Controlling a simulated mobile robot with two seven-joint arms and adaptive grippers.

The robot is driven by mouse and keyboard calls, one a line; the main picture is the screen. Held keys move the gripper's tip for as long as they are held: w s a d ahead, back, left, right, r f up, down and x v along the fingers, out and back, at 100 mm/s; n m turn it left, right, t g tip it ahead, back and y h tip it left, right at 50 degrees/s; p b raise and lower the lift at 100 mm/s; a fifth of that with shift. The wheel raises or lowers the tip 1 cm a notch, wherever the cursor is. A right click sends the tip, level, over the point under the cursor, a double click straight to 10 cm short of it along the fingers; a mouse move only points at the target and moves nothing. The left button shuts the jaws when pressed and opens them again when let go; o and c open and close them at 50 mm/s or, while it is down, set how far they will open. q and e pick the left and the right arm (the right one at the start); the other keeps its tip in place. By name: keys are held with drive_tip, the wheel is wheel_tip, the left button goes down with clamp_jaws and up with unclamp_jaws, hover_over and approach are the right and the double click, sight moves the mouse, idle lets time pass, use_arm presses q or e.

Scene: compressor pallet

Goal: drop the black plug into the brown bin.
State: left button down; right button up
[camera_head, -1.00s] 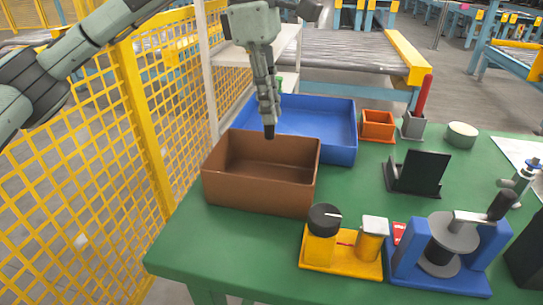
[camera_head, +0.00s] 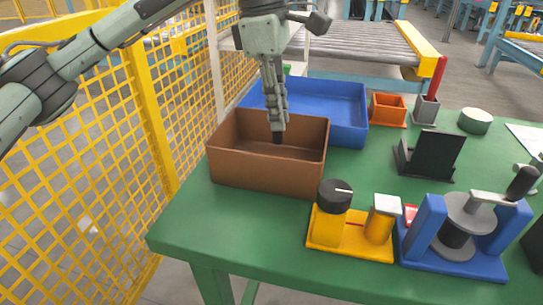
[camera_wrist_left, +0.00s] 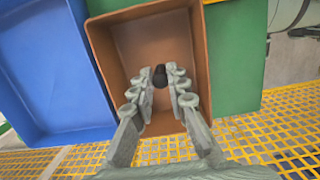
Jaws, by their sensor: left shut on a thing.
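The brown bin (camera_head: 265,172) stands open at the left end of the green table. My left gripper (camera_head: 278,126) points down over it, shut on the black plug (camera_head: 277,137), whose dark lower end shows below the fingertips. In the left wrist view the black plug (camera_wrist_left: 160,76) sits between the fingertips of my left gripper (camera_wrist_left: 161,88), with the floor of the brown bin (camera_wrist_left: 207,60) behind it. The bin looks empty. My right gripper is not in view.
A blue bin (camera_head: 345,112) stands right behind the brown bin. A yellow fixture with a black knob (camera_head: 334,195) and a blue fixture (camera_head: 450,262) stand at the front right. A yellow mesh fence (camera_head: 100,160) runs along the left.

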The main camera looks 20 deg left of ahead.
use_arm(q)
drive_tip(key=c, duration=1.4)
unclamp_jaws()
drive_tip(key=shift+r, duration=0.1)
drive_tip(key=r, duration=0.4)
drive_tip(key=a+r, duration=0.1)
drive_tip(key=r, duration=0.2)
drive_tip(key=a+r, duration=0.1)
drive_tip(key=r, duration=0.3)
drive_tip(key=shift+r, duration=0.35)
